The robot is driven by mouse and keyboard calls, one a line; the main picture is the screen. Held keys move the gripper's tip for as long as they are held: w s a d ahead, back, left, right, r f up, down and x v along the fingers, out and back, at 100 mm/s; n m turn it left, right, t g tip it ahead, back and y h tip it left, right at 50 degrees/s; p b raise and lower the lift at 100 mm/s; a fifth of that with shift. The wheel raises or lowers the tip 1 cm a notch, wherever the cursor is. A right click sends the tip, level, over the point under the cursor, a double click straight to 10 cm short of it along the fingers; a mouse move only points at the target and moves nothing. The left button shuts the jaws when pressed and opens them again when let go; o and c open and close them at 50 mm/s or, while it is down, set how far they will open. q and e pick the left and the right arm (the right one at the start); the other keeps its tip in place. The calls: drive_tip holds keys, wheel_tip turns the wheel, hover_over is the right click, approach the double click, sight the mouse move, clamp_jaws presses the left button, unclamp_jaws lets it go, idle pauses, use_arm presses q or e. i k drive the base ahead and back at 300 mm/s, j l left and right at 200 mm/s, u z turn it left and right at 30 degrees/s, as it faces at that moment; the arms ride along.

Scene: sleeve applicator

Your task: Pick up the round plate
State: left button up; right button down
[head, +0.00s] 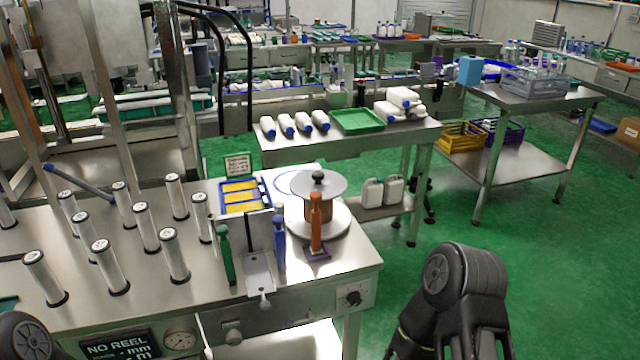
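The round plate (331,187) is a thin grey disc with a black knob (319,177) at its centre. It lies flat on top of a brown reel (325,209) near the right end of the steel workbench. The reel stands on a wider, pale round base (339,222). An orange-brown upright tool stands in front and hides part of the plate, reel and base. Only dark links of my arms show, at the bottom right and in the bottom left corner. Neither gripper's fingers can be made out, and nothing of mine touches the plate.
Green (225,254) and blue (279,243) upright tools flank a metal bracket left of the reel. A yellow-and-blue tray (242,209) lies behind them. Several white rollers (146,228) stand on the bench's left. Green floor (420,265) is open to the right.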

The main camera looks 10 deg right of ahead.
sight(332, 185)
drive_tip(key=i+l, duration=0.15)
drive_tip(key=l, duration=0.25)
drive_tip(key=i+l, duration=0.15)
drive_tip(key=l, duration=0.2)
drive_tip(key=i+l, duration=0.15)
drive_tip(key=l, duration=0.25)
drive_tip(key=i+l, duration=0.2)
drive_tip(key=l, duration=0.15)
drive_tip(key=i+l, duration=0.15)
drive_tip(key=l, duration=0.25)
drive_tip(key=i+l, duration=0.15)
drive_tip(key=l, duration=0.25)
drive_tip(key=i+l, duration=0.15)
drive_tip(key=l, duration=0.2)
drive_tip(key=i+l+u, duration=0.1)
drive_tip(key=l, duration=0.3)
drive_tip(key=i, duration=0.05)
